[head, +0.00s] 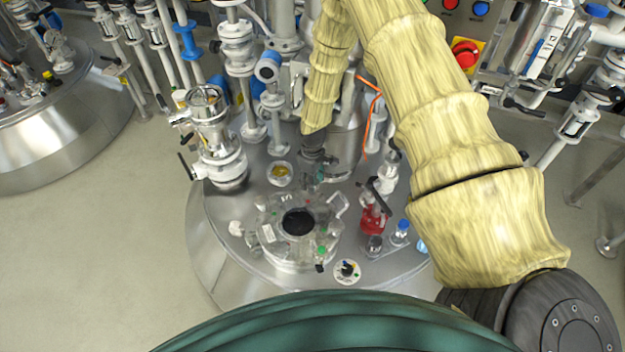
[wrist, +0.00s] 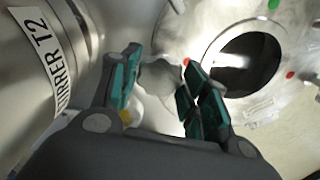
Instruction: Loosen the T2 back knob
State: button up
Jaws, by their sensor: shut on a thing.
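The T2 back knob (wrist: 158,76) is a pale grey, rounded knob at the rim of the round hatch (wrist: 200,45) in the wrist view. My gripper (wrist: 163,72) has its teal-padded fingers on either side of the knob and is shut on it. In the head view my gripper (head: 316,172) reaches down at the back edge of the hatch (head: 268,248), with its dark opening in the middle. The knob cannot be made out there. A curved metal body labelled "STIRRER T2" (wrist: 47,60) stands close to the left in the wrist view.
Pipes and an orange cable (head: 371,122) crowd the back.

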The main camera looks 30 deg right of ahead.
jog(key=n, duration=0.6)
jog(key=shift+s+f+n+p, duration=0.1)
jog(key=shift+n+p, duration=0.2)
jog(key=shift+p, duration=0.05)
jog(key=n, duration=0.6)
jog(key=shift+p, duration=0.35)
jog(key=o, duration=1)
jog(key=shift+f, duration=0.1)
jog(key=shift+r, duration=3.85)
